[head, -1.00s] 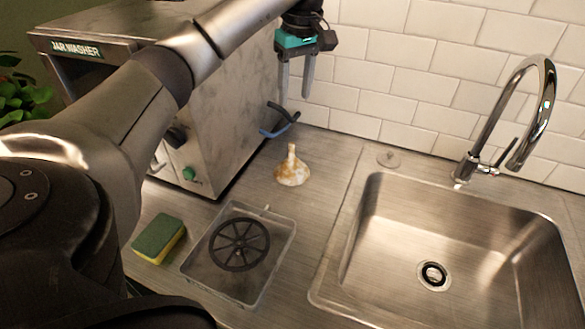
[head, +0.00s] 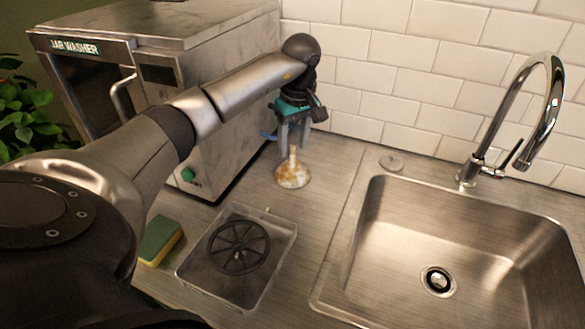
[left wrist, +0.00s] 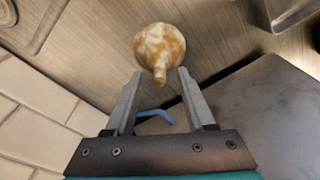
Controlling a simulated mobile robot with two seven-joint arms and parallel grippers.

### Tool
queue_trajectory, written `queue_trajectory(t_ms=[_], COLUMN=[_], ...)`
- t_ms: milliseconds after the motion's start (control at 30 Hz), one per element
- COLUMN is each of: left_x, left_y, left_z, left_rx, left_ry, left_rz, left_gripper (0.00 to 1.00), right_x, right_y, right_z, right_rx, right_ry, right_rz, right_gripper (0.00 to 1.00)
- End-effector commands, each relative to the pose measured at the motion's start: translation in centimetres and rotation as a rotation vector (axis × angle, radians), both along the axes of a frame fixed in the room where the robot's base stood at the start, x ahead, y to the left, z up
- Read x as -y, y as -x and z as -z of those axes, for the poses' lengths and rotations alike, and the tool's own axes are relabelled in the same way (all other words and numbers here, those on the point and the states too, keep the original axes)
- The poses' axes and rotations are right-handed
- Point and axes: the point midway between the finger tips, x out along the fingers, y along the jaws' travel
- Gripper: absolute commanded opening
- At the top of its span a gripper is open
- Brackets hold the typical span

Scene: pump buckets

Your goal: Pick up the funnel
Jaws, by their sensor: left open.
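The funnel (head: 293,174) is white with brown stains and stands on the steel counter, wide mouth down and spout up. It also shows in the left wrist view (left wrist: 158,46), ahead of the fingertips, with its spout pointing back between the fingers. My left gripper (head: 292,149) is open and points down over the funnel, its fingers near the spout. In the left wrist view the two grey fingers (left wrist: 160,75) are spread with nothing gripped between them. My right gripper is not in view.
The jar washer (head: 165,60) stands behind and left of the funnel. A blue handle (left wrist: 156,116) shows between the fingers. A clear tray (head: 281,262) with a black wheel-shaped part, a sponge (head: 160,241) and the sink (head: 460,225) with its tap surround the counter.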

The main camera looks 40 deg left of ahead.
Motion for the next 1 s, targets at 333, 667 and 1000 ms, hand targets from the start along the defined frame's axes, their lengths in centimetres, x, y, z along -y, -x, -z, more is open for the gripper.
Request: queue_trajectory(t_ms=[333, 667, 1000], left_x=[-0.26, -0.26, -0.28], left_y=[-0.06, -0.06, -0.05], left_z=[1.76, 1.73, 1.73], left_rx=[0.000, 0.001, 0.001], left_ry=[-0.001, -0.002, -0.002], left_rz=[0.000, -0.001, -0.001], left_gripper=[0.55, 0.24, 0.00], right_x=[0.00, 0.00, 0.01], right_y=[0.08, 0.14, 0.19], right_z=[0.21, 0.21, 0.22], right_rx=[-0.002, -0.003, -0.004], right_ry=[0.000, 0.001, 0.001], right_rz=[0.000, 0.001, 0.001], right_gripper=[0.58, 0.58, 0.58])
